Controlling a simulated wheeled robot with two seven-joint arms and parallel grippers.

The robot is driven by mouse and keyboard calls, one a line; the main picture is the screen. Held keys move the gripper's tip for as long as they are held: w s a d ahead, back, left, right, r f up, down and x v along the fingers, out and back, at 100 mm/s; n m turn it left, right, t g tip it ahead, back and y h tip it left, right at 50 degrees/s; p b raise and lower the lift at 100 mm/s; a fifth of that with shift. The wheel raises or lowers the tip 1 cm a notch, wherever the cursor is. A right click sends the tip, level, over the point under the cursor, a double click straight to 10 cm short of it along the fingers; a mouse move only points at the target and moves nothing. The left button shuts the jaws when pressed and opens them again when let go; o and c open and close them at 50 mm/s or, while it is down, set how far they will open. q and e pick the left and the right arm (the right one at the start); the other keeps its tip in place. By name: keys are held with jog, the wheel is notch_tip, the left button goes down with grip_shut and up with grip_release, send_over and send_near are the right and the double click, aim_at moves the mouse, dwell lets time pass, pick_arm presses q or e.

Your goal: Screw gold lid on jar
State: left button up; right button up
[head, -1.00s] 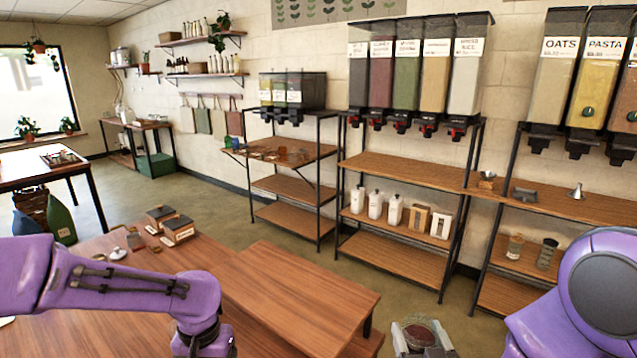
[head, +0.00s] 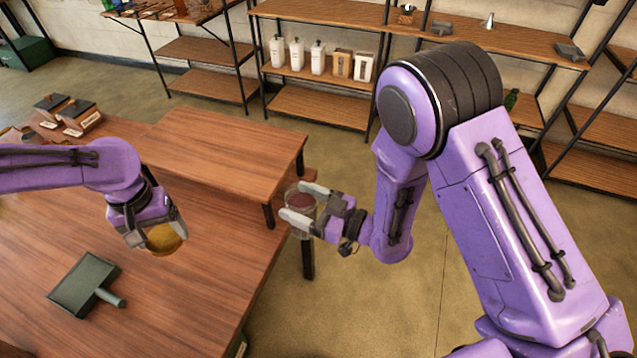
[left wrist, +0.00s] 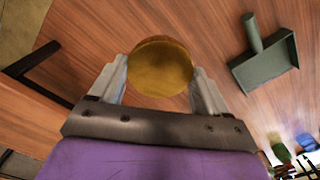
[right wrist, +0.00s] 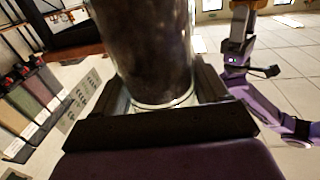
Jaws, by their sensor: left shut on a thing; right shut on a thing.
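The gold lid (head: 166,238) is held in my left gripper (head: 162,228), over the wooden table. In the left wrist view the round lid (left wrist: 161,66) sits between the two fingers of the gripper (left wrist: 160,84). The glass jar (head: 299,204) is held in my right gripper (head: 305,204), just past the right edge of the table. In the right wrist view the jar (right wrist: 150,50) fills the middle and holds dark contents. Its top is out of that view. In the head view the jar's open top shows dark red contents. Lid and jar are well apart.
A green scoop or dustpan (head: 88,285) lies on the table (head: 190,300) at the left. A raised wooden board (head: 215,150) stands at its back right. Small dark-topped boxes (head: 78,117) sit at the far left. Shelves (head: 320,105) stand behind, with clear floor between.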

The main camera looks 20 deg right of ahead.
jog(key=shift+s+a+f+n+g+y, duration=0.3)
jog(key=shift+a+n+g+y, duration=0.25)
jog(key=shift+g, duration=0.2)
jog(key=shift+s+a+f+n+g+y, duration=0.25)
jog(key=shift+a+n+g+y, duration=0.2)
jog(key=shift+a+n+g, duration=0.2)
jog(key=shift+s+a+f+n+g+y, duration=0.25)
jog(key=shift+a+n+g+y, duration=0.25)
jog(key=shift+a+g, duration=0.25)
jog(key=shift+d+f, duration=0.1)
pick_arm(q)
jog(key=d+r+m, duration=0.3)
jog(key=d, duration=0.5)
jog(key=s+d+r+m, duration=0.1)
jog(key=d+r+m, duration=0.2)
jog(key=d, duration=0.6)
jog(key=s+d+r+m, duration=0.1)
jog(key=d+r+m, duration=0.3)
jog(key=d, duration=0.4)
jog(key=shift+d+m, duration=0.15)
jog(key=shift+m, duration=0.55)
jog(key=shift+f, duration=1.95)
jog(key=shift+s, duration=0.1)
jog(key=shift+f, duration=0.85)
